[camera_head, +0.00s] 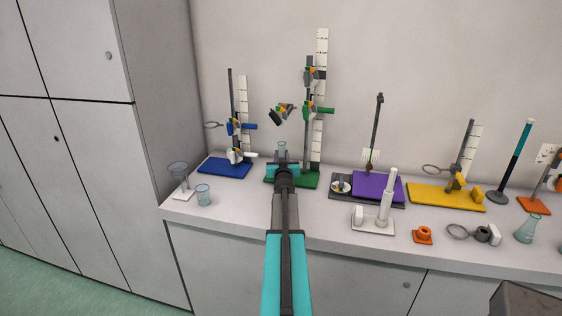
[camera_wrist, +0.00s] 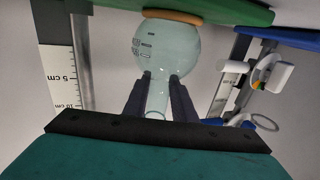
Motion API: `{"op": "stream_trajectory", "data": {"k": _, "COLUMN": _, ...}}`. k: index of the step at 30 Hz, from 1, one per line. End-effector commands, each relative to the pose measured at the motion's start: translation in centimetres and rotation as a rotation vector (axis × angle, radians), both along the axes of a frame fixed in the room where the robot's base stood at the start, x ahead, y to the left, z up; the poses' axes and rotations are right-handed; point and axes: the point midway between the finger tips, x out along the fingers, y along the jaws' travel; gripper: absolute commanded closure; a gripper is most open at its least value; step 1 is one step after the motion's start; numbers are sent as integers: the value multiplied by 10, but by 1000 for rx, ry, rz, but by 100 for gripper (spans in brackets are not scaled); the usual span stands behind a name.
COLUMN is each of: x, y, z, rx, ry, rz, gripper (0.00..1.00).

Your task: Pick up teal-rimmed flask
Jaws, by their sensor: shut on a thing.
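The teal-rimmed flask (camera_wrist: 166,52) is clear glass with a round body and printed marks. In the wrist view the green stand base is at the top and the flask's neck points down the picture. My gripper (camera_wrist: 160,80) is shut on the neck, one dark finger on each side. The round end of the flask is at an orange-brown ring (camera_wrist: 173,17) by the green base (camera_wrist: 220,10); I cannot tell whether they touch. In the head view my gripper (camera_head: 283,170) hides most of the flask, and only its top (camera_head: 282,147) shows above.
A tall stand with clamps (camera_head: 309,110) rises just right of my gripper. A blue stand (camera_head: 225,168) is to the left, with a beaker (camera_head: 203,195) in front. A purple stand (camera_head: 378,187), yellow stand (camera_head: 445,197) and conical flask (camera_head: 527,229) are to the right.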

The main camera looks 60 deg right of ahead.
Motion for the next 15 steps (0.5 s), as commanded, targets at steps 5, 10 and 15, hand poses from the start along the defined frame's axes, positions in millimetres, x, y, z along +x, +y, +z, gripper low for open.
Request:
{"op": "stream_trajectory", "data": {"k": 5, "x": 0, "y": 0, "z": 7, "rx": -2, "ry": 0, "rz": 0, "gripper": 100}}
{"op": "stream_trajectory", "data": {"k": 10, "x": 0, "y": 0, "z": 22, "rx": -2, "ry": 0, "rz": 0, "gripper": 100}}
{"op": "stream_trajectory", "data": {"k": 15, "x": -4, "y": 3, "z": 38, "rx": 0, "ry": 0, "rz": -1, "gripper": 100}}
